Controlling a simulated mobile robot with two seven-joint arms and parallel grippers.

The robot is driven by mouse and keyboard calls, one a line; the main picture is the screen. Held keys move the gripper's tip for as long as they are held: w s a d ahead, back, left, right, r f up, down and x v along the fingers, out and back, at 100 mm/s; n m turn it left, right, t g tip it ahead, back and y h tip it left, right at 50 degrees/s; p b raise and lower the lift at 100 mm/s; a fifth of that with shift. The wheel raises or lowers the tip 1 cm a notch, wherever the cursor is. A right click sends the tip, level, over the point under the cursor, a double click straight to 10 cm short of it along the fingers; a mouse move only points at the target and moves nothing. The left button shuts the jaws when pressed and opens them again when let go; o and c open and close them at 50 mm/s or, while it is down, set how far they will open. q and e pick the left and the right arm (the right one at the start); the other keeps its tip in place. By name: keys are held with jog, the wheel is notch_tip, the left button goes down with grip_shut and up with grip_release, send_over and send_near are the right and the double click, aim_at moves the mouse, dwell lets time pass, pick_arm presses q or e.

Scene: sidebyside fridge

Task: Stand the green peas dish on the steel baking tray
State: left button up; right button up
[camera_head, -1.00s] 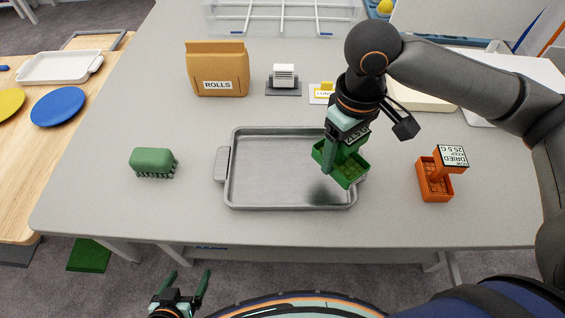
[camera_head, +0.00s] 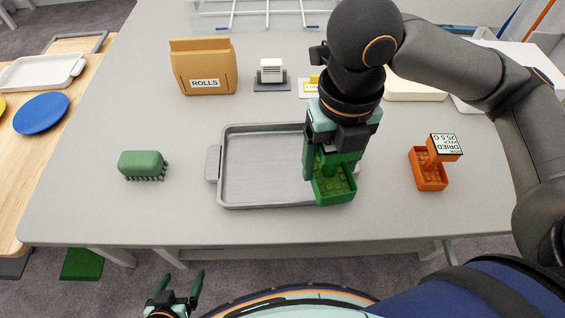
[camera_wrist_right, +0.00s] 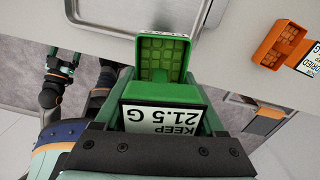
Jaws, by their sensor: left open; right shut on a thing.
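The green peas dish (camera_head: 336,190) is a small green tray with a grid floor and an upright block. My right gripper (camera_head: 328,166) is shut on that block and holds the dish at the right part of the steel baking tray (camera_head: 262,190). In the right wrist view the dish (camera_wrist_right: 162,60) hangs from the jaws with its label facing the camera. I cannot tell whether the dish touches the tray floor. The gripper hides the tray's right side. My left gripper (camera_head: 178,284) is open and empty, low in front of the table.
An orange dish (camera_head: 430,176) with a "DRIED" label stands to the right of the tray. A green brush (camera_head: 143,165) lies to the left. A rolls bag (camera_head: 203,68) and a white-topped holder (camera_head: 271,74) stand behind. Bare table (camera_head: 105,215) surrounds the tray.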

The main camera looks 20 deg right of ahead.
jog(key=n, duration=0.2)
jog(key=s+n, duration=0.1)
jog(key=n, duration=0.3)
jog(key=shift+s+r+n, duration=0.2)
jog(key=shift+r+n, duration=0.15)
jog(key=shift+n, duration=0.05)
jog(key=shift+a, duration=0.1)
jog(key=w+a+f, duration=0.2)
jog(key=w+f, duration=0.2)
jog(key=w, duration=0.5)
jog(key=b, duration=0.2)
send_over(283, 165)
jog(key=shift+n, duration=0.3)
jog(key=f, duration=0.5)
jog(key=shift+s, duration=0.35)
jog(key=shift+w+f, duration=0.3)
jog(key=shift+f, duration=0.1)
jog(key=shift+w+f, duration=0.1)
jog(key=shift+f, duration=1.5)
jog(key=shift+f, duration=0.1)
jog(key=o, duration=1.5)
